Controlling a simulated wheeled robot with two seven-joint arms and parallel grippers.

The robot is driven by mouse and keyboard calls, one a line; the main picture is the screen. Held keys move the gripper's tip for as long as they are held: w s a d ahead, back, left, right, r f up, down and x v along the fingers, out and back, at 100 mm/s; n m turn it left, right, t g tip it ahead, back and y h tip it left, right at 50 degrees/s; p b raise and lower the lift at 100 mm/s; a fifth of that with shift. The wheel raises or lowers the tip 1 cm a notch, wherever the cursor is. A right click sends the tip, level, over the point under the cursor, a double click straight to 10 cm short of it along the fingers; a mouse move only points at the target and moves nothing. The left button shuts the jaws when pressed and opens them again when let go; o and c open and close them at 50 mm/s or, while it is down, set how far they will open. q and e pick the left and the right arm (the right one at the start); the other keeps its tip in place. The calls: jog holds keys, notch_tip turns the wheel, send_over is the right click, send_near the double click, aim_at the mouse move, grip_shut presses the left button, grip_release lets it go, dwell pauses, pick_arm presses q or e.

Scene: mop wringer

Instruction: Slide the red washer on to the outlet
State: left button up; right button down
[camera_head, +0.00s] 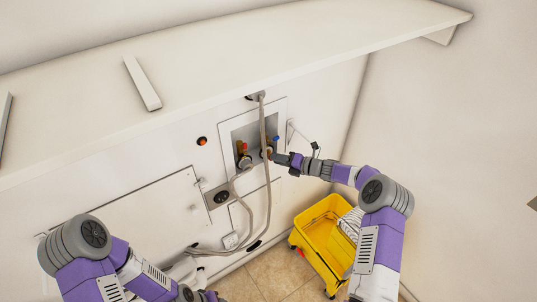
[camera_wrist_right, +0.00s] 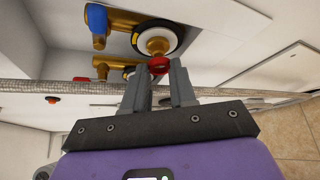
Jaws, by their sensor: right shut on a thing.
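The red washer (camera_wrist_right: 158,66) is a small red ring between the fingertips of my right gripper (camera_wrist_right: 159,80), which is shut on it. The brass outlet (camera_wrist_right: 155,46) is directly beyond the washer in the right wrist view, in front of a black-and-white round collar (camera_wrist_right: 172,35). The washer overlaps the outlet's end in this view; I cannot tell whether they touch. In the head view my right gripper (camera_head: 280,158) reaches from the right into the recessed wall box (camera_head: 240,132). There the washer is too small to make out. Only part of my left gripper (camera_head: 207,296) shows at the bottom edge.
Brass valves have a blue handle (camera_wrist_right: 97,20) and a red handle (camera_head: 244,147). A grey hose (camera_head: 268,195) hangs down past the box, close to my right gripper. A yellow mop bucket (camera_head: 318,240) stands below on the tiled floor. A white shelf (camera_head: 220,60) juts out above.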

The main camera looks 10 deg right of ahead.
jog(key=shift+w+a, duration=0.2)
jog(key=shift+w, duration=0.3)
jog(key=shift+w+a, duration=0.2)
jog(key=shift+w, duration=0.3)
dwell(0.7)
jog(key=c, duration=0.8)
grip_release()
jog(key=shift+d, duration=0.1)
jog(key=v, duration=0.7)
jog(key=s+a+f+n+g+h, duration=0.2)
jog(key=s+a+f+n+g, duration=0.2)
jog(key=s+a+f+n, duration=0.35)
jog(key=s+a+f+n+g+h, duration=0.2)
jog(key=s+a+f+n+g, duration=0.2)
jog(key=s+f+n, duration=0.45)
jog(key=s+a+f+n+h, duration=0.1)
jog(key=s+n, duration=0.6)
jog(key=s+a+f+n+g+h, duration=0.1)
jog(key=s+a+n, duration=0.1)
jog(key=s+n, duration=0.5)
jog(key=s+a+f+n+g, duration=0.1)
jog(key=s+f+n, duration=0.1)
jog(key=s+n, duration=0.4)
jog(key=shift+s+a+n+h+p, duration=0.3)
jog(key=shift+s+n+h+p, duration=0.1)
jog(key=shift+s, duration=0.5)
